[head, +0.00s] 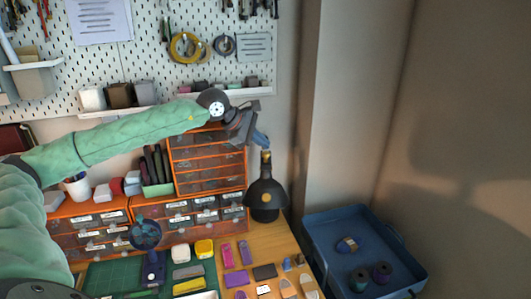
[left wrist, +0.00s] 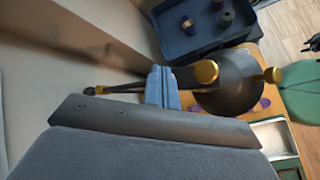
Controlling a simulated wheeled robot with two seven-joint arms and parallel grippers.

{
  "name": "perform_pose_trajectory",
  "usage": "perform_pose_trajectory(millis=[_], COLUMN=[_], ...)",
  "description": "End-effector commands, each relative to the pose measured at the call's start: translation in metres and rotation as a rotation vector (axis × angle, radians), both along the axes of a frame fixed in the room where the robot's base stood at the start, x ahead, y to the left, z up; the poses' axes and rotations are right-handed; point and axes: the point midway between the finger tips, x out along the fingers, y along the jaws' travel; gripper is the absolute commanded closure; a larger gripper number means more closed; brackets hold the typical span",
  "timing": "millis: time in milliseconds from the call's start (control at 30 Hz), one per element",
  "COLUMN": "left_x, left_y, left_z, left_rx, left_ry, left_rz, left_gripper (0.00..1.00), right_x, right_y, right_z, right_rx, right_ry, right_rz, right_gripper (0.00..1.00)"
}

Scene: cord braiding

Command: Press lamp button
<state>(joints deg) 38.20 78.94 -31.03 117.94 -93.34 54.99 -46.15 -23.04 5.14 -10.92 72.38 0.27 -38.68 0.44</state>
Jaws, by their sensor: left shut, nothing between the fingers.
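The black lamp (head: 265,193) stands at the back right of the desk, beside the orange drawers. It has a gold neck and a round gold spot on its dark shade. In the left wrist view the dark lamp shade (left wrist: 228,95) shows with gold knobs; I cannot tell which is the button. My left gripper (head: 261,141) reaches in from the left, just above the lamp's neck. Its blue fingers (left wrist: 162,88) are shut and empty, close beside the lamp in the left wrist view. I cannot tell whether they touch it. My right gripper is not in view.
The tall orange drawer unit (head: 207,160) stands directly left of the lamp. A blue bin (head: 325,226) with several spools sits at the right. A pegboard (head: 150,45) with a shelf is behind. Small coloured items cover the desk front.

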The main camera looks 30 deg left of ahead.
Motion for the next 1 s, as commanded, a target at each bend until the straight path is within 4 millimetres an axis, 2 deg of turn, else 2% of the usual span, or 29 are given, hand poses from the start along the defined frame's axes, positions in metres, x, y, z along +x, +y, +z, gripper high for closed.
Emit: perform_pose_trajectory(millis=[367, 1000], left_x=[0.0, 0.0], left_y=[0.0, 0.0], left_z=[0.004, 0.055], left_rx=[-0.001, 0.0], left_ry=[-0.001, 0.0], left_rz=[0.0, 0.0], left_gripper=[1.0, 1.0], right_x=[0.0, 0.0], right_y=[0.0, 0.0], right_z=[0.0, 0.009], right_rx=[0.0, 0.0], right_ry=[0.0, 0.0], right_rz=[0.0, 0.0], right_gripper=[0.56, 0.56])
